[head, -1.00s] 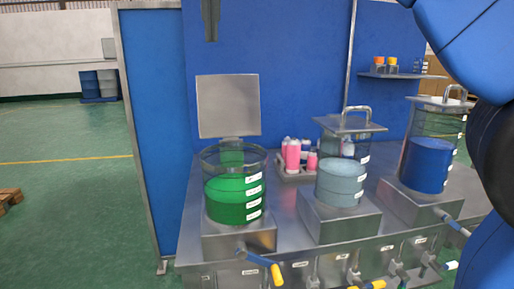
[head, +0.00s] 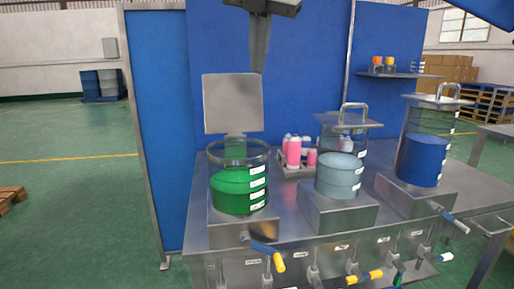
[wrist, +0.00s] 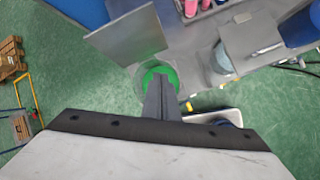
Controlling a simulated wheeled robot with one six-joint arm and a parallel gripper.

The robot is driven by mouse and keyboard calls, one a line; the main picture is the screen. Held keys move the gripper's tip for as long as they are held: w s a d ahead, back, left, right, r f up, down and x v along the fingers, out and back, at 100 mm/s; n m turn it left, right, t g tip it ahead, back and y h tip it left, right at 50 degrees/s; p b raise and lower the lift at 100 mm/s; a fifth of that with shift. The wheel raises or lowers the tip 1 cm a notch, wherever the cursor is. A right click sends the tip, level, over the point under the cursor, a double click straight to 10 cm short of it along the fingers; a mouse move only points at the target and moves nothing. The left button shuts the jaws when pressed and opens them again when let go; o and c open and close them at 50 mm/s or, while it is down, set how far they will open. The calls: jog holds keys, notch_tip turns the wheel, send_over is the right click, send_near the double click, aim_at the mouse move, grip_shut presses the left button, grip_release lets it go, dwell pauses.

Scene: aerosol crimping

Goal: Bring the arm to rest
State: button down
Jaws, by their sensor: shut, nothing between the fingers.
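My gripper (head: 259,45) hangs at the top middle of the head view, fingers pointing down and closed together. It is empty. In the head view its tips overlap the top of the raised square lid (head: 233,103) of the left tank, but I cannot tell how far apart they are. In the wrist view the closed fingers (wrist: 162,98) stand over the green tank (wrist: 150,72).
On the steel bench (head: 300,230) stand a green tank (head: 240,190), a grey tank (head: 340,176) and a blue tank (head: 422,160). The grey and blue tanks have lids on. Pink cans (head: 293,152) stand behind. Blue panels (head: 300,70) close the back. Open floor (head: 70,200) lies left.

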jog(key=s+d+f+m, duration=0.2)
jog(key=d+f+m, duration=0.6)
jog(key=d+f, duration=0.15)
jog(key=s+d+f+m, duration=0.3)
jog(key=d+f+m, duration=0.55)
jog(key=f, duration=0.25)
jog(key=s+d+f+m, duration=0.3)
jog(key=s+f+m, duration=0.1)
jog(key=f, duration=0.4)
jog(key=s+d+f+m, duration=0.4)
jog(key=f+m, duration=0.2)
jog(key=f, duration=0.3)
jog(key=s+d+f+m+g, duration=0.1)
jog(key=s+d+f+m, duration=0.2)
jog(key=f, duration=0.6)
jog(key=shift+s+d+m+h, duration=0.4)
jog(key=shift+s+m, duration=0.55)
jog(key=shift+m, duration=0.1)
